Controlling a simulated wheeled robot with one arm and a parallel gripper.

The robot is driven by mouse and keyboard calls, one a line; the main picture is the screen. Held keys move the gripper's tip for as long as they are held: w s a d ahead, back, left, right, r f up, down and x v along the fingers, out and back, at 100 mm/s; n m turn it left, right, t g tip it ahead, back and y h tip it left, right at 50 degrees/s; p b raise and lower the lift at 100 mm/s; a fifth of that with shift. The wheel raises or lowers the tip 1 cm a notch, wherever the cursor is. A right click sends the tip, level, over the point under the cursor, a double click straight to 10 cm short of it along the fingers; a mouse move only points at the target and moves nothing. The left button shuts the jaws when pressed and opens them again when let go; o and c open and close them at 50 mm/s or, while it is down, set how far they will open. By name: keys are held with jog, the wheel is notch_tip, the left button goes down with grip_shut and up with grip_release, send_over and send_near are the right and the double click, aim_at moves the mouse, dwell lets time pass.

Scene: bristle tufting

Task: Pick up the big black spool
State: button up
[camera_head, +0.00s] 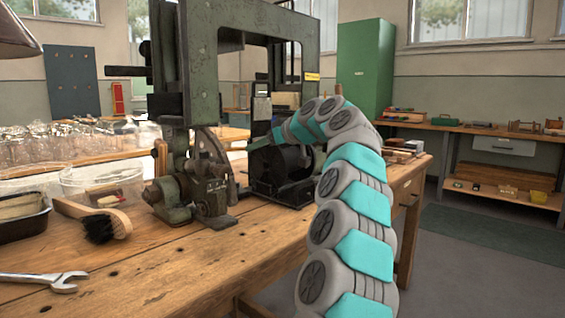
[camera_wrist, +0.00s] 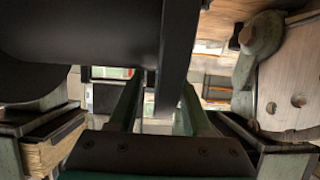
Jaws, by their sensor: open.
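The big black spool (camera_head: 287,162) sits in a dark stand on the workbench, to the right of the green machine. In the wrist view, a large dark rounded shape (camera_wrist: 80,30), which looks like the spool, fills the upper left, very close to the camera. My gripper (camera_head: 256,144) is at the spool's upper edge in the head view, reaching in from the right. In the wrist view my gripper (camera_wrist: 163,88) has its two green fingers apart, with a dark upright bar in front of them. I cannot tell whether a finger touches the spool.
The green machine (camera_head: 199,70) stands close on the left. A brush (camera_head: 100,222), a wrench (camera_head: 45,280), a black tray (camera_head: 22,222) and a clear tub (camera_head: 103,182) lie on the wooden bench (camera_head: 190,265). The front middle of the bench is clear.

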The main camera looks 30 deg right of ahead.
grip_shut()
dwell(1.4)
